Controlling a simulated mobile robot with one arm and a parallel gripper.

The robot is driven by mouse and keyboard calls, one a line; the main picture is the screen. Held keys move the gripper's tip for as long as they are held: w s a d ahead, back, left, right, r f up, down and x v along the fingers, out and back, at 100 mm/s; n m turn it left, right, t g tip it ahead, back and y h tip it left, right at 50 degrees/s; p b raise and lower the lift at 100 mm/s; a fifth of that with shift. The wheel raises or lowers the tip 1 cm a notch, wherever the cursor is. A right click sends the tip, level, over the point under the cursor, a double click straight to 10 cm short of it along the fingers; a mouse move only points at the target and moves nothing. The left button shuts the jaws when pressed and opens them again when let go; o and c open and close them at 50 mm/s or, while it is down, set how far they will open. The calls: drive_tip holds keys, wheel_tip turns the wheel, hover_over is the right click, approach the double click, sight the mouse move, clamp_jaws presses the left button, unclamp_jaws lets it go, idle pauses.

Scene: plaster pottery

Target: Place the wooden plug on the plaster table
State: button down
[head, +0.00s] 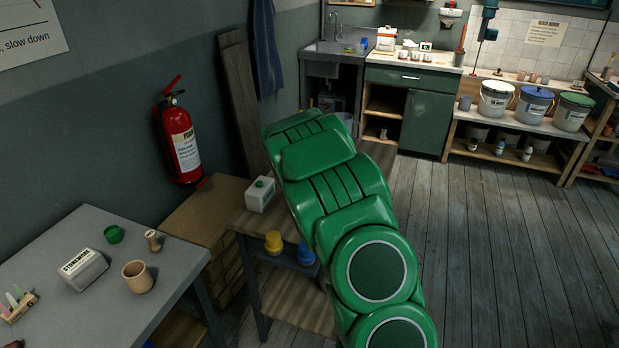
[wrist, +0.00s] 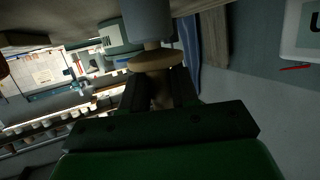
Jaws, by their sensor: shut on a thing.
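In the wrist view my gripper (wrist: 158,92) is shut on a wooden piece, which I take to be the wooden plug (wrist: 157,61). Its stem is between the fingers and a round tan disc sits just beyond them. A grey cylinder (wrist: 148,20) lies in line beyond the disc; I cannot tell whether it belongs to the plug. In the head view my green arm hides the gripper and the plug. A grey-topped table (head: 205,256) stands at lower left and a small wooden-topped table (head: 252,222) beside the arm; I cannot tell which is the plaster table.
The grey table carries a white box (head: 83,269), a tan cup (head: 137,277), a green cup (head: 113,234) and a small wooden stopper-like piece (head: 153,240). Yellow (head: 273,243) and blue (head: 306,253) jars are beside my arm. The floor at right is clear.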

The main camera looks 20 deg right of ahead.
drive_tip(key=shift+f, duration=0.4)
drive_tip(key=c, duration=0.8)
unclamp_jaws()
drive_tip(key=shift+c, duration=0.2)
drive_tip(key=shift+r, duration=0.1)
drive_tip(key=shift+r, duration=0.35)
drive_tip(key=shift+s+a+r, duration=0.1)
drive_tip(key=shift+s+r, duration=0.1)
drive_tip(key=v, duration=0.5)
drive_tip(key=shift+s+a, duration=0.1)
drive_tip(key=shift+s, duration=0.1)
drive_tip(key=shift+v, duration=0.8)
